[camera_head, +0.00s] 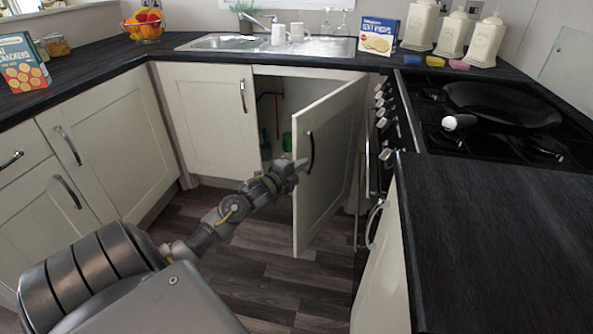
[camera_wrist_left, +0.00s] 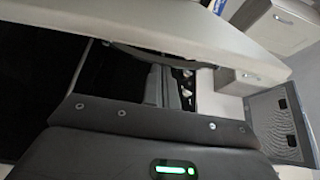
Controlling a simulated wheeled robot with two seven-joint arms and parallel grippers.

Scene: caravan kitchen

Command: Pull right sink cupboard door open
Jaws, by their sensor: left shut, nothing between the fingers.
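The right sink cupboard door (camera_head: 325,160) is a cream panel hinged on its right side. It stands wide open, swung out toward me, with a dark curved handle (camera_head: 310,152) on its face. My left gripper (camera_head: 302,165) is shut and empty at the door's free edge, near the handle's height. Whether it touches the door is unclear. In the left wrist view, a pale panel (camera_wrist_left: 190,30) crosses the top with a dark curved handle (camera_wrist_left: 150,54) below it. My right gripper is not in view.
The left sink cupboard door (camera_head: 208,115) is closed. A green item (camera_head: 287,141) and pipes show inside the open cupboard. The cooker (camera_head: 385,125) stands close to the right of the open door. Bare wooden floor (camera_head: 265,260) lies in front.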

